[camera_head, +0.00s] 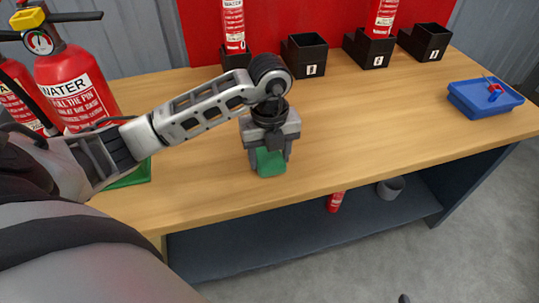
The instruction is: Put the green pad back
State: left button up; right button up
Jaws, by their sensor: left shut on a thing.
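A green pad (270,162) is between the fingers of my left gripper (270,150), which points down and is shut on it over the middle front of the wooden table. I cannot tell whether the pad touches the table. My right gripper is not in view.
Large red WATER extinguishers (75,85) stand at the left. Black boxes (305,55) line the back, two with small red extinguishers (233,22). A blue tray (484,99) is at the right. The wooden table (390,120) is clear between. A grey cup (391,187) is on the lower shelf.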

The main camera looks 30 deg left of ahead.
aim_at(270, 157)
pick_arm(q)
jog(key=shift+f, duration=0.2)
jog(key=o, duration=1)
jog(key=shift+c, duration=0.2)
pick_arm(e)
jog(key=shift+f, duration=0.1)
pick_arm(q)
notch_tip(270, 157, up, 3)
jog(key=shift+f+p, duration=0.1)
jog(key=shift+p, duration=1.05)
notch_tip(270, 157, up, 10)
jog(key=p, duration=0.8)
jog(key=shift+f, duration=0.15)
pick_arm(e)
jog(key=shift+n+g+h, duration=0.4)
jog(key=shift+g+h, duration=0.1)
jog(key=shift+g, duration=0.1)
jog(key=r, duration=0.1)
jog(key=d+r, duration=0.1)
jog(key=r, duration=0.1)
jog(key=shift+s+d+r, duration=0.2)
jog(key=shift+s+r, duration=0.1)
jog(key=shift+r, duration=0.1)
